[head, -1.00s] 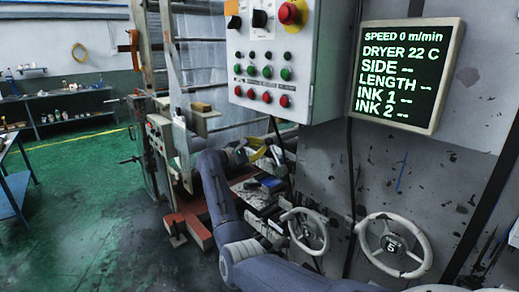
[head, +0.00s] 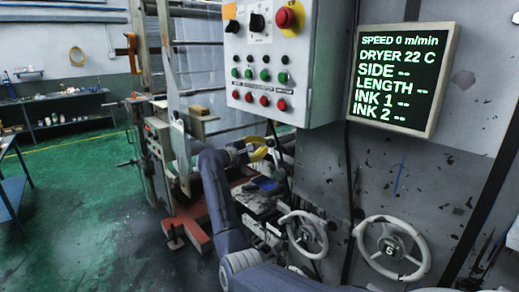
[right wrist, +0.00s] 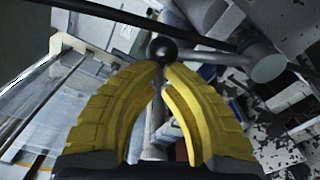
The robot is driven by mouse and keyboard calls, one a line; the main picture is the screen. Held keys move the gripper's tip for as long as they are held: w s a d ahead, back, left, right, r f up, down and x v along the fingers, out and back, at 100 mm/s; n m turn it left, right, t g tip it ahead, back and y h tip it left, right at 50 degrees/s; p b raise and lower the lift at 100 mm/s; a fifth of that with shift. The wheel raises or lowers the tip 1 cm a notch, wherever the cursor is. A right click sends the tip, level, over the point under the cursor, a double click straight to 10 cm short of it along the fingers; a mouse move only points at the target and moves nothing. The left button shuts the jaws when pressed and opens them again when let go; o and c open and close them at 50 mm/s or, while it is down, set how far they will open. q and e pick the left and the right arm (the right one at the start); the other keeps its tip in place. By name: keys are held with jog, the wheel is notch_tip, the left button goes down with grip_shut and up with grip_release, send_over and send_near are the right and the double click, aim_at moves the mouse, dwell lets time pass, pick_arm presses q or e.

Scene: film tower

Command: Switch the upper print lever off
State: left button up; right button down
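My right gripper (head: 266,150), with yellow fingers, is beside the print unit below the button cabinet. In the right wrist view my right gripper (right wrist: 161,69) has its curved fingertips almost together. A black ball knob (right wrist: 162,50) sits right at the fingertips; I cannot tell whether they touch it. A grey rod (right wrist: 212,57) runs from the knob to a round grey hub (right wrist: 268,66). The knob is too small to make out in the head view. My left gripper is not in view.
A cabinet (head: 318,62) with buttons and a red stop knob (head: 289,15) hangs above my right arm. A screen (head: 403,80) reads speed 0. Two handwheels (head: 390,249) stick out at lower right. A dark bar (right wrist: 130,17) crosses above the knob in the wrist view.

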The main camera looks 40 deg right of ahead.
aim_at(269, 143)
jog(key=s+m, duration=0.1)
jog(key=s+r+m, duration=0.2)
jog(key=s+m, duration=0.1)
jog(key=shift+d, duration=0.1)
jog(key=shift+s+r+m, duration=0.15)
jog(key=shift+s+m, duration=0.3)
jog(key=shift+s, duration=0.05)
jog(key=shift+s+r+m, duration=0.15)
jog(key=shift+s+m, duration=0.3)
jog(key=shift+s, duration=0.05)
jog(key=shift+s+m, duration=1.3)
jog(key=w, duration=0.2)
jog(key=w+a+r, duration=0.1)
jog(key=shift+w+a, duration=0.1)
jog(key=shift+w, duration=0.3)
jog(key=a, duration=1)
jog(key=shift+s, duration=0.2)
